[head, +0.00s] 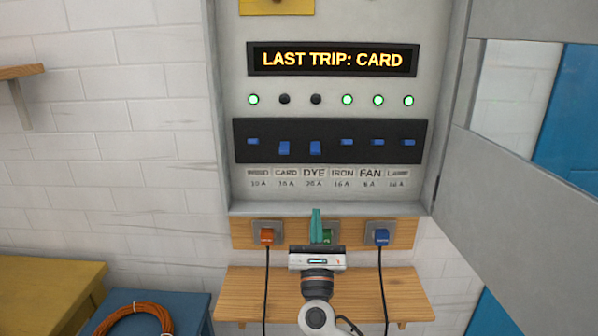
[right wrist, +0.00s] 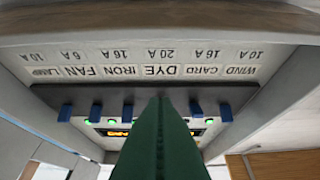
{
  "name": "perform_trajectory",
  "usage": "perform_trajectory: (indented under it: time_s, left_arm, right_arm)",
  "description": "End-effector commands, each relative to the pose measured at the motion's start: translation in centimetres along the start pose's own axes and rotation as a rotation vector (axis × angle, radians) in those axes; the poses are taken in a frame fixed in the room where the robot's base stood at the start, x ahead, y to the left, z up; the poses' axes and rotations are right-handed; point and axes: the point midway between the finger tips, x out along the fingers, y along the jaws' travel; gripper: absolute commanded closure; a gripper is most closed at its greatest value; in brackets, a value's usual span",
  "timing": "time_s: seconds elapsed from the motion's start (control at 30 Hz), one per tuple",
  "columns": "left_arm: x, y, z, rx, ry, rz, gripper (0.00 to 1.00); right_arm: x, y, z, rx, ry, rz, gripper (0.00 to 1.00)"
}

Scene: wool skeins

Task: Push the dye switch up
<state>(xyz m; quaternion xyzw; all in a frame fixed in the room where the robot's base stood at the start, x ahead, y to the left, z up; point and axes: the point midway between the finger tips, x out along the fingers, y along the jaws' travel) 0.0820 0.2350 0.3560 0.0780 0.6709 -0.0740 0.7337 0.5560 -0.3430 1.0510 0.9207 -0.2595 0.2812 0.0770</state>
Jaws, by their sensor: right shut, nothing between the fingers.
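The dye switch (head: 315,148) is a blue rocker on the black switch strip, third from the left, and sits low. The card switch (head: 284,148) beside it also sits low; the other switches sit higher. The lamp above the dye switch is dark. My right gripper (head: 316,212) has green fingers, shut and empty, pointing up below the panel, under the DYE label. In the right wrist view the panel looks upside down, and the shut fingers (right wrist: 160,102) cover the dye switch beyond the DYE label (right wrist: 160,71). Contact does not show. My left gripper is out of view.
The display (head: 332,59) reads LAST TRIP: CARD. Four lamps are green and two dark. The open cabinet door (head: 520,130) stands at right. Plugs sit in the wooden rail below, with an orange plug (head: 267,237) and a blue plug (head: 381,237) beside my gripper. A shelf (head: 245,296) lies underneath.

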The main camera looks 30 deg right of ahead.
Motion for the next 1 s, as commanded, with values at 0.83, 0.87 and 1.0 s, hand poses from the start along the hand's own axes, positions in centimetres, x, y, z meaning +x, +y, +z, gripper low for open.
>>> perform_trajectory:
  time_s: [0.83, 0.87, 1.0]
  left_arm:
    - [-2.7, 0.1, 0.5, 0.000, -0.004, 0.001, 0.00]
    - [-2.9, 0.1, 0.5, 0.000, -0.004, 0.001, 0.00]
    - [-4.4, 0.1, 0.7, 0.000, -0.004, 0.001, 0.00]
  right_arm:
    - [8.5, 0.0, -0.4, -0.006, 0.004, 0.001, 1.00]
    - [9.2, 0.0, -0.4, -0.005, 0.005, 0.001, 1.00]
    - [10.8, 0.0, -1.9, -0.002, 0.004, 0.000, 1.00]
